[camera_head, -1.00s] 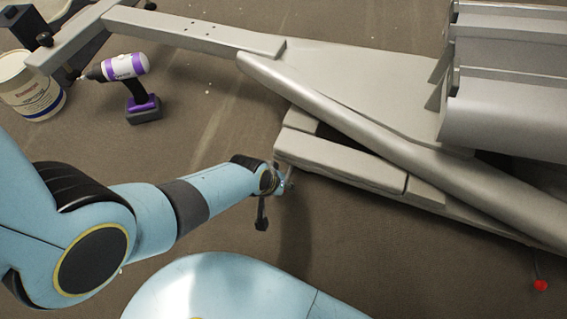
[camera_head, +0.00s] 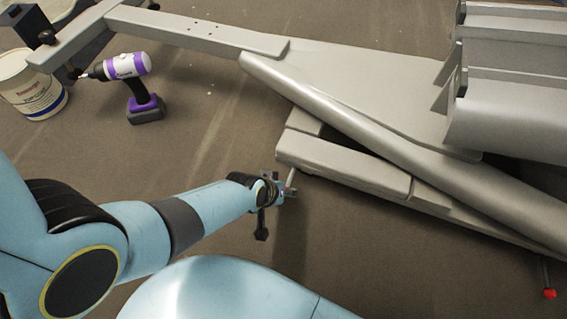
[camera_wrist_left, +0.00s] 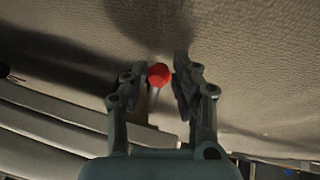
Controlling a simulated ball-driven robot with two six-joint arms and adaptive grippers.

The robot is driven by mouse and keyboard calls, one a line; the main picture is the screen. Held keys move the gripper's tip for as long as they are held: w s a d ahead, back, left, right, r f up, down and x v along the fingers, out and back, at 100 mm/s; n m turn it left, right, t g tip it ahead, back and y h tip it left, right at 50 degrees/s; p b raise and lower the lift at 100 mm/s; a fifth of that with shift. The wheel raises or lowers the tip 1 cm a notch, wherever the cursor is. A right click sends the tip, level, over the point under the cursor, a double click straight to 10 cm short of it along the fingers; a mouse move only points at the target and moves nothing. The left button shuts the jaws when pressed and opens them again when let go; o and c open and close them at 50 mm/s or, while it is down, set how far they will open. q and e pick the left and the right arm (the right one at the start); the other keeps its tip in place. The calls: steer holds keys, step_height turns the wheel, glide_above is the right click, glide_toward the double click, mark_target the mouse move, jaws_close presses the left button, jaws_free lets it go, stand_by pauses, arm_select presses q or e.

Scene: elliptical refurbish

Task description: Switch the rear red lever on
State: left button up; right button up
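In the left wrist view a red lever knob (camera_wrist_left: 159,75) sits between the two fingers of my left gripper (camera_wrist_left: 161,88), with a thin rod below it. The fingers are apart and do not appear closed on the knob. In the head view my left gripper (camera_head: 284,190) is beside the near-left end of the grey machine (camera_head: 345,165), where a thin light rod shows. The knob there is mostly hidden by the gripper. A second red-knobbed lever (camera_head: 550,294) hangs below the machine's frame at the lower right. My right gripper is not in view.
A purple and white drill (camera_head: 128,68) stands on the floor at the upper left, next to a white bucket (camera_head: 33,88). The machine's long grey beams fill the upper right. Brown floor (camera_head: 400,270) is clear in front of the machine.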

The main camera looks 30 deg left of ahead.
arm_select(q)
steer(key=o, duration=0.3)
steer(key=shift+o, duration=0.2)
steer(key=v, duration=0.7)
steer(key=shift+s+r, duration=0.15)
stand_by(0.3)
